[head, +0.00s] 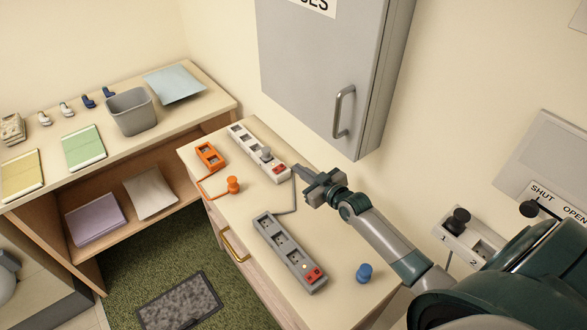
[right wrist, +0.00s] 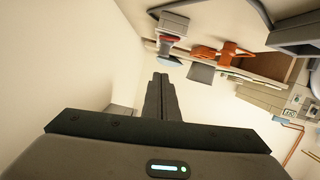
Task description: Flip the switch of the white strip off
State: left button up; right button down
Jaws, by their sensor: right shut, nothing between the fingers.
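The white strip (head: 243,138) lies on the cabinet top near the wall. A grey plug (head: 265,154) sits in it, and its red switch (head: 279,169) is at the end nearest my arm. My right gripper (head: 300,171) is shut and empty, its fingertips just right of that red switch, seemingly a small gap away. In the right wrist view the shut fingers (right wrist: 160,95) point toward a pale piece with a red part (right wrist: 168,38), probably the end of the strip. Whether the switch is on or off is too small to tell. My left gripper is not in view.
An orange strip (head: 210,156) and orange plug (head: 233,185) lie left of the white strip. A grey strip (head: 282,244) with a red switch lies nearer, beside a blue knob-like piece (head: 364,272). A grey wall cabinet (head: 320,70) hangs above the right side.

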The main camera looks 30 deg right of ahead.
jog(key=w, duration=0.1)
jog(key=b, duration=0.5)
send_over(286, 173)
jog(key=f, duration=0.4)
jog(key=shift+a+f, duration=0.15)
jog(key=shift+a, duration=0.1)
jog(key=shift+d+f+b, duration=0.15)
jog(key=shift+f+b, duration=0.85)
jog(key=shift+b, duration=0.05)
